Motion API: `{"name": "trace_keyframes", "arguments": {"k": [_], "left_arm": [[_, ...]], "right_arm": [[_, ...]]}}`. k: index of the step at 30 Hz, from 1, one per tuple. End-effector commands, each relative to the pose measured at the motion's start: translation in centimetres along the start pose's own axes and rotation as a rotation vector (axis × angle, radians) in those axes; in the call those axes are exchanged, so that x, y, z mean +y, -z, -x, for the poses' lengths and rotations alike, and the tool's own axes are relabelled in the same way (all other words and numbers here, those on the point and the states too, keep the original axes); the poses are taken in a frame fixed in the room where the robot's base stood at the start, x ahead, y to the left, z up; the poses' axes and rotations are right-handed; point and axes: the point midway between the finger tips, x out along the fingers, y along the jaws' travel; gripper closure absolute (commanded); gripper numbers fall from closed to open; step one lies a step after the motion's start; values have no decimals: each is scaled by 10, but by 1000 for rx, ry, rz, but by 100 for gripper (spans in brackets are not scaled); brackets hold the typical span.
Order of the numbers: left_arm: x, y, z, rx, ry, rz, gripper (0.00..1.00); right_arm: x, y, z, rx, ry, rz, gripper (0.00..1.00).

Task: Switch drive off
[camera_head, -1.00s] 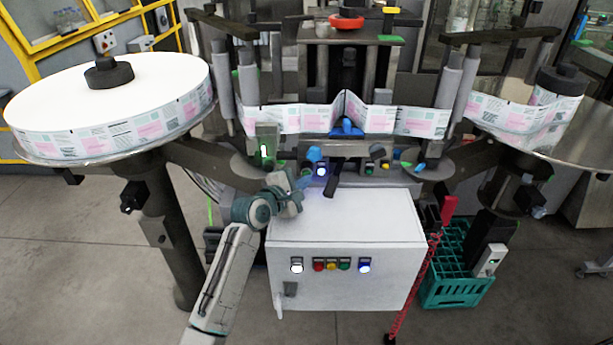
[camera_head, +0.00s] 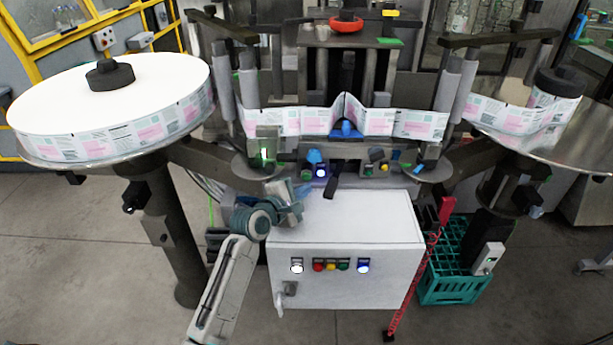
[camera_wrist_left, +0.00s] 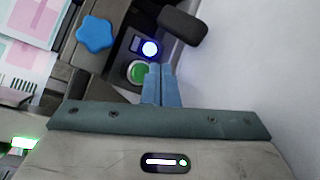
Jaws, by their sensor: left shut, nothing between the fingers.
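My left gripper (camera_head: 304,188) is shut and empty, in front of the machine's small control panel (camera_head: 345,168), above the white cabinet. In the left wrist view its blue fingers (camera_wrist_left: 160,70) lie together, tips beside a green button (camera_wrist_left: 138,72) and below a blue-lit button (camera_wrist_left: 150,48). I cannot tell whether they touch the panel. The green button (camera_head: 307,174) and lit blue button (camera_head: 321,173) also show in the head view. A black handle (camera_head: 331,188) sticks out to their right. No readable label shows which control is the drive switch. My right gripper is out of view.
A blue star knob (camera_wrist_left: 95,34) sits near the fingers. A green crate (camera_head: 455,280) stands at the right.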

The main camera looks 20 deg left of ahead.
Motion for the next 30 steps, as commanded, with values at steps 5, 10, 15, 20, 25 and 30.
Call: {"name": "trace_keyframes", "arguments": {"k": [5, 10, 15, 20, 25, 30], "left_arm": [[-5, -10, 16, 0, 2, 1, 100], [-12, -17, 29, -1, 0, 2, 100], [-17, -19, 34, 0, 1, 1, 100], [-17, -18, 34, 0, 0, 0, 100], [-17, -18, 34, 0, 0, 0, 100], [-17, -18, 34, 0, 0, 0, 100]], "right_arm": [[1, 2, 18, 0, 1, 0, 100], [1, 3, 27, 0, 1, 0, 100], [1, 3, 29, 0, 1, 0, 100], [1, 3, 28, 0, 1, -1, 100], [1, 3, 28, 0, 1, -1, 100], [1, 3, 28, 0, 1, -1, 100]]}}
